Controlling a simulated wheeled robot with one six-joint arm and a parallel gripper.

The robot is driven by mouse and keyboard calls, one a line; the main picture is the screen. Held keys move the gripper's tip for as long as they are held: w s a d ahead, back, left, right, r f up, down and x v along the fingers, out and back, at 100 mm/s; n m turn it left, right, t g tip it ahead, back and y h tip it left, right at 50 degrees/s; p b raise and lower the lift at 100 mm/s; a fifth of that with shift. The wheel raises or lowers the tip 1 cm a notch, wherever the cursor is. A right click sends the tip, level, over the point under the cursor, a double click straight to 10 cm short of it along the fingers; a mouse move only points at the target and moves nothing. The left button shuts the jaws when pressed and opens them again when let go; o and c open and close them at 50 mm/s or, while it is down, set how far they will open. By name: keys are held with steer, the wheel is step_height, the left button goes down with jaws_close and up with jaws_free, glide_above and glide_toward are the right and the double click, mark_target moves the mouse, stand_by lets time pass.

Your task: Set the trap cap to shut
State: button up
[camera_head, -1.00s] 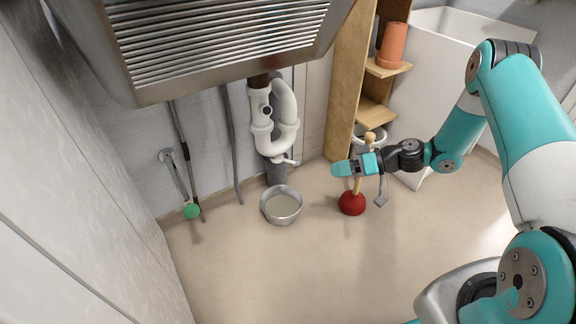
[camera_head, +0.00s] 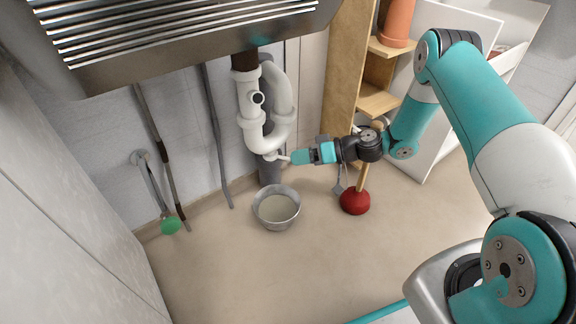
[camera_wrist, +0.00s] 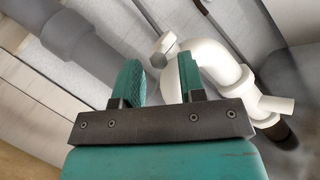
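The white trap (camera_head: 270,115) hangs under the metal basin. The trap cap (camera_head: 274,156), white with a short handle, is at the trap's bottom. My gripper (camera_head: 297,157) is just right of the cap's handle. In the wrist view, my gripper (camera_wrist: 157,78) has its two teal fingers apart with nothing held between them. A pale handle end, apparently the trap cap's (camera_wrist: 165,44), shows beyond the gap between the fingertips. The rest of the cap is hard to make out, and I cannot tell whether the handle touches a finger.
A metal bowl (camera_head: 277,212) with pale liquid stands on the floor below the trap. A red plunger (camera_head: 355,201) stands under my wrist. A wooden shelf (camera_head: 345,75) is behind at the right, and a green-headed brush (camera_head: 170,225) is at the left.

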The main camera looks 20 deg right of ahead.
mark_target(288, 159)
steer(key=shift+b+x, duration=0.7)
steer(key=shift+x, duration=1.15)
jaws_close()
steer(key=shift+a, duration=0.1)
